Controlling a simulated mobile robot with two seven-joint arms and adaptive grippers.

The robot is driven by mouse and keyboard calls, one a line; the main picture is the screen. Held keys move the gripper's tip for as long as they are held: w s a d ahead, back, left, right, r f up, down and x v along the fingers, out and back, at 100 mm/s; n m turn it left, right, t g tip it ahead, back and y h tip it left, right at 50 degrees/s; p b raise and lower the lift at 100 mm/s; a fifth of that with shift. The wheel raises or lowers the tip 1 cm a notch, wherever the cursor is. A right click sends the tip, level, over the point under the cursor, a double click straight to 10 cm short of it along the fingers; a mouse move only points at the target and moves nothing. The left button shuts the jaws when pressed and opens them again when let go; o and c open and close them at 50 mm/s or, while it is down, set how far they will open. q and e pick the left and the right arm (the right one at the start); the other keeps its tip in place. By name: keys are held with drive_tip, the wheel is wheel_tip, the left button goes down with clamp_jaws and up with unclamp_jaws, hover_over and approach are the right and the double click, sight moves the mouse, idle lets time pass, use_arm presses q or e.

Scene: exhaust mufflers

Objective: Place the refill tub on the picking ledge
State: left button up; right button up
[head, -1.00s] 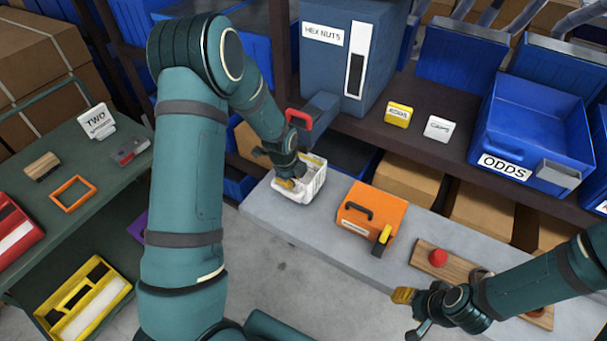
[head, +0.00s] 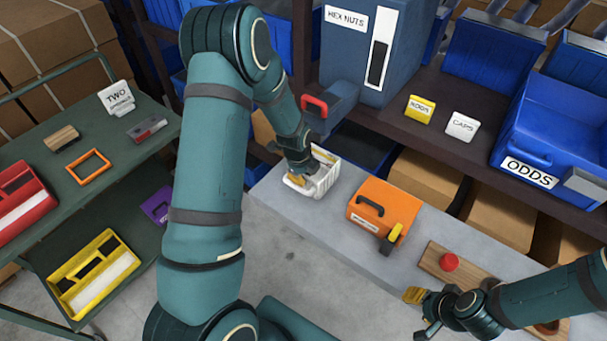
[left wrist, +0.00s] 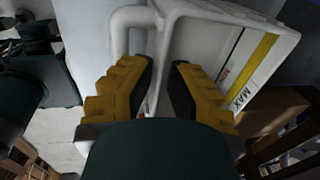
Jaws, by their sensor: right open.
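The refill tub (head: 322,176) is white, with a loop handle, and is at the far-left end of the grey bench top (head: 300,222). In the left wrist view the tub (left wrist: 213,50) shows a yellow stripe and the word MAX. My left gripper (head: 299,180) is at the tub's near-left side. In the left wrist view its yellow fingers (left wrist: 162,72) close in on the tub's white handle side, which lies between their tips. The contact itself is partly hidden. My right gripper (head: 418,315) is open and empty, at the bench's near edge.
An orange box (head: 375,200) with a black handle stands right of the tub. A wooden board with a red button (head: 449,262) is further right. Behind is a dark shelf with a hex nuts dispenser (head: 350,50), small tags and a blue ODDS bin (head: 545,130). A green trolley (head: 110,165) stands left.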

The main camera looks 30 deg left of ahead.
use_arm(q)
drive_tip(key=shift+o, duration=1)
drive_tip(key=shift+r, duration=0.15)
wheel_tip(320, 180, up, 12)
drive_tip(key=s+f+p, duration=0.1)
drive_tip(key=s, duration=0.1)
drive_tip(key=s+d+f+n+h, duration=0.1)
drive_tip(key=s+d+f+n, duration=0.6)
drive_tip(key=d+n, duration=0.3)
drive_tip(key=s+d+f+n+h, duration=0.2)
drive_tip(key=s+d+f+n, duration=0.5)
drive_tip(key=d+n, duration=0.4)
drive_tip(key=shift+d+f+h, duration=0.3)
drive_tip(key=shift+d+f, duration=0.05)
